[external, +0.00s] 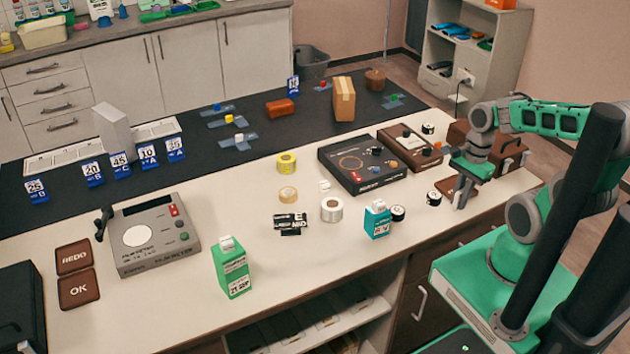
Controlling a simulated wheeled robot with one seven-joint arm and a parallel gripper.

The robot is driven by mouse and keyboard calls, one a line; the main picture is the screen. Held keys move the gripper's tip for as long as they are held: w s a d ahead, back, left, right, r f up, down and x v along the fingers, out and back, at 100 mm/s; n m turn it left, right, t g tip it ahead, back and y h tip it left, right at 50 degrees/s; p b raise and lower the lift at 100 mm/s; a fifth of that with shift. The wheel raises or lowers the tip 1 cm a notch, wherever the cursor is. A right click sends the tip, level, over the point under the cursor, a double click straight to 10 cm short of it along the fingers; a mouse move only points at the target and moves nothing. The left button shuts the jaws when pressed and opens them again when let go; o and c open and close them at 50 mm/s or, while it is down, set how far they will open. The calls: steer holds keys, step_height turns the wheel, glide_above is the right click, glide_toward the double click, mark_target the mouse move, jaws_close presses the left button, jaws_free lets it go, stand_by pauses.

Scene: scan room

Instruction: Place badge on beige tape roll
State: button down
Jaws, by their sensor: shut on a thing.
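My gripper (462,192) points down over the right end of the light table. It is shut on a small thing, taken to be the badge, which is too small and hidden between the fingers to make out. The beige tape roll (288,195) lies flat near the table's middle, well to the left of my gripper. Its top looks bare. A yellow tape roll (286,163) is just behind it, and a white tape roll (332,209) is to its right.
Black battery-like blocks (290,222) lie in front of the beige roll. A teal carton (377,219) and black-sided rolls (434,198) stand between it and my gripper. A black control box (367,164) is behind. A green carton (231,267) stands at front left.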

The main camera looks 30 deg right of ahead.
steer(key=w+a+r+m+b, duration=0.1)
steer(key=w+a+r, duration=0.2)
steer(key=w, duration=0.6)
steer(key=m+p, duration=0.3)
steer(key=m, duration=0.2)
glide_above(286, 192)
steer(key=s, duration=0.1)
steer(key=shift+t, duration=0.4)
steer(key=f, duration=0.5)
steer(key=d+f, duration=0.1)
steer(key=f, duration=0.2)
steer(key=shift+f, duration=0.35)
steer(key=shift+w+a+f+p, duration=0.15)
steer(key=shift+w+f+p, duration=0.05)
steer(key=shift+f+p, duration=0.3)
steer(key=shift+w+f+p, duration=0.1)
steer(key=shift+f+p, duration=0.3)
steer(key=shift+f, duration=1.55)
steer(key=c, duration=1.8)
jaws_free()
steer(key=o, duration=0.3)
steer(key=shift+o, duration=0.2)
